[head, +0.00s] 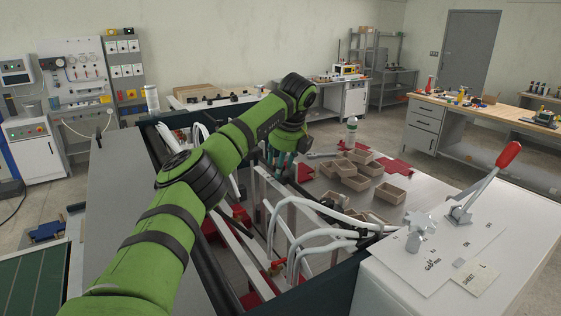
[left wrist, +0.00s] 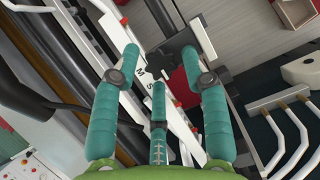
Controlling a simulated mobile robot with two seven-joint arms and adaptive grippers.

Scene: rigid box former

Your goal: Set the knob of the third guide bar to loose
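My left gripper (head: 280,158) reaches down over the guide bars (head: 283,222) of the box former. In the left wrist view its three teal fingers (left wrist: 160,65) are spread apart and open. A black lobed knob (left wrist: 152,66) lies between the fingertips, on or beside a pale bar (left wrist: 120,57) bearing letters such as M and S. I see no finger clearly closed on the knob. The knob's setting cannot be read, and which bar is the third is not clear. In the head view my forearm and hand hide the knob. My right gripper is not in view.
White curved tubes (head: 320,238) rise close to the right of the gripper. Several open brown boxes (head: 355,180) stand on the grey surface beyond. A red-handled lever (head: 490,178) and a grey star knob (head: 420,228) are on the white panel at right.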

